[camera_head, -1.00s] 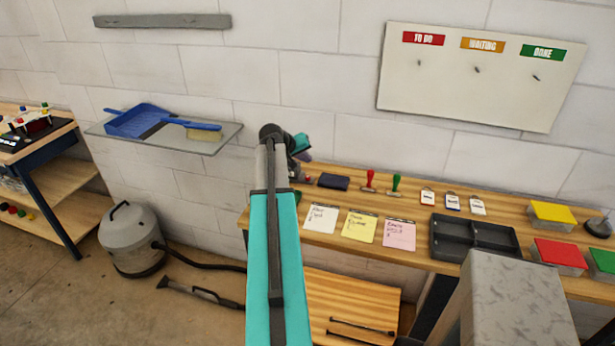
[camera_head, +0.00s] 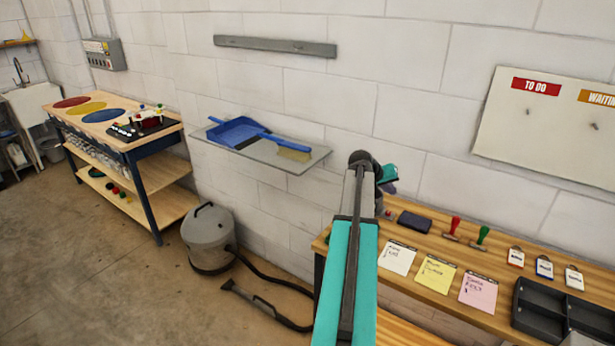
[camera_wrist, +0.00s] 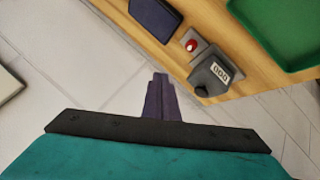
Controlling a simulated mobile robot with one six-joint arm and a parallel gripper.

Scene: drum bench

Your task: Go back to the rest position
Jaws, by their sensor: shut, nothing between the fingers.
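My gripper shows in the wrist view (camera_wrist: 160,80) with its purple fingers together and nothing between them. In the head view my arm reaches up the middle of the picture, and the gripper end is largely hidden behind it, in front of the white block wall near the left end of the wooden bench (camera_head: 500,318). In the wrist view the fingers point toward the bench edge, apart from it. A small grey device with a label (camera_wrist: 213,75) and a red button (camera_wrist: 191,45) sit on the bench just beyond the fingertips.
A shelf (camera_head: 318,155) holds a blue dustpan (camera_head: 236,132) and brush. Below stands a grey vacuum (camera_head: 207,240) with its hose on the floor. A work table (camera_head: 165,135) stands at left. Stamps, cards and a dark tray (camera_head: 540,310) lie on the bench. Floor at lower left is clear.

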